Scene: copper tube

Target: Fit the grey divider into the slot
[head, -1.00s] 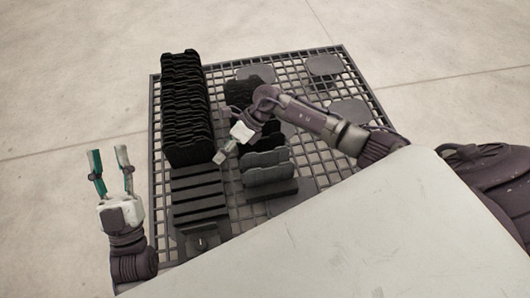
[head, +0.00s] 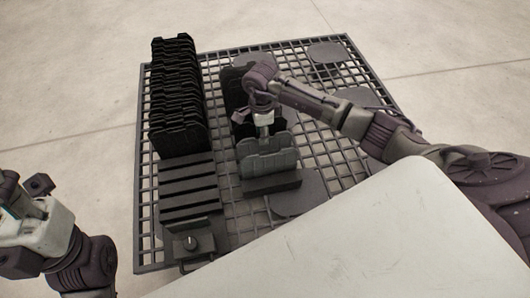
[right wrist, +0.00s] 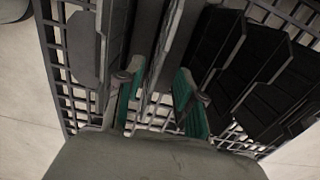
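Grey dividers (head: 267,162) stand upright in a small dark holder (head: 272,186) near the middle of the grid in the head view. My right gripper (head: 264,126) is pointed down at them from above. In the right wrist view its green-padded fingers (right wrist: 158,97) are apart, with grey divider plates (right wrist: 172,45) between them; no firm grip shows. A long rack on the left holds several black dividers (head: 178,105) at its far part. Its near part has bare, empty slots (head: 190,187). My left gripper (head: 22,190) is at the left edge, partly cut off, its fingers apart and empty.
The dark grid platform (head: 144,215) carries the rack and holder. Black plates (head: 232,82) stand behind the grey dividers. Flat grey pads (head: 327,52) lie on the right. A pale slab covers the lower right.

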